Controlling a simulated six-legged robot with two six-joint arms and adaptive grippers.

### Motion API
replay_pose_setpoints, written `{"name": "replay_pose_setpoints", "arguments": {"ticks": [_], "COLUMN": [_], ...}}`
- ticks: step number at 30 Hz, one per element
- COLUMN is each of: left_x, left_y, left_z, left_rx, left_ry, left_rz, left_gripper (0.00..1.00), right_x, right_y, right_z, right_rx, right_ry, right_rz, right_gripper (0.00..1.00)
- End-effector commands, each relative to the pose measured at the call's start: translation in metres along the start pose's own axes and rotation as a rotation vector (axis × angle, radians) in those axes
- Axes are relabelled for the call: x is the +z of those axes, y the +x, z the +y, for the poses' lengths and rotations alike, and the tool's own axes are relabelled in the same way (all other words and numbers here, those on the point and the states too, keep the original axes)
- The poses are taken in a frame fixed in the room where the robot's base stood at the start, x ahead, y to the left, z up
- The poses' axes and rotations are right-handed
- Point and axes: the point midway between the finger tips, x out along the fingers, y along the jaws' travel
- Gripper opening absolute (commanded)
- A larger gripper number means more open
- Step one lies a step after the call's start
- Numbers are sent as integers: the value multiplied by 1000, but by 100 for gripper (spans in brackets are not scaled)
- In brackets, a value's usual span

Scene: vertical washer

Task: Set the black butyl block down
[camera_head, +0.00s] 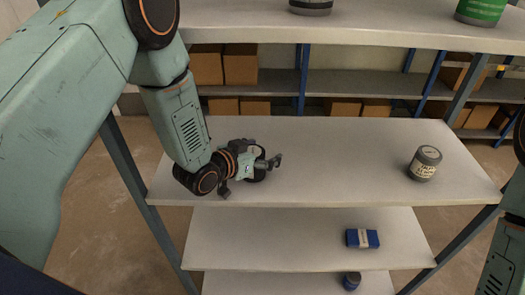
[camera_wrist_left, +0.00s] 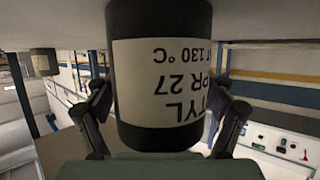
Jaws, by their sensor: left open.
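The black butyl block (camera_wrist_left: 160,75) is a black cylinder with a pale label, upside down in the left wrist view. In the head view the block (camera_head: 257,153) is on the middle shelf board (camera_head: 330,150), left of its centre and partly hidden by my gripper. My left gripper (camera_head: 252,172) is open, with one finger on each side of the block. In the left wrist view the left gripper (camera_wrist_left: 163,118) shows its fingers spread around the block. Whether the fingers touch it is hard to tell. My right gripper is out of view.
A grey labelled can (camera_head: 425,163) stands at the board's right. A blue box (camera_head: 362,238) and a blue can (camera_head: 351,281) are on lower boards. An upper board (camera_head: 400,28) overhangs the back and holds a dark can and a green can. The board's middle is clear.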

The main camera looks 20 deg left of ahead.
Motion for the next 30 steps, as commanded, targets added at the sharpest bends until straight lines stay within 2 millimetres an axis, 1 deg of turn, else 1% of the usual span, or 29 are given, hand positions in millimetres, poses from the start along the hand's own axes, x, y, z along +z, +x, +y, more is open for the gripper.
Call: {"name": "replay_pose_setpoints", "arguments": {"ticks": [5,8,18,24,30], "left_x": [-3,-3,-3,-4,-3], "left_y": [-4,-18,-79,-104,-118], "left_z": [0,-1,-1,-1,-1], "left_rx": [-1,-2,-3,-3,-1], "left_ry": [-1,-4,-8,-6,-3], "left_rz": [-1,0,1,2,0], "left_gripper": [80,80,80,80,80], "right_x": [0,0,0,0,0], "right_y": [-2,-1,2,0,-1], "right_z": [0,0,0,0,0], "right_rx": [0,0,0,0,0], "right_ry": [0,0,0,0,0], "right_rz": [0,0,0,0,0], "right_gripper": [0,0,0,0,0]}}
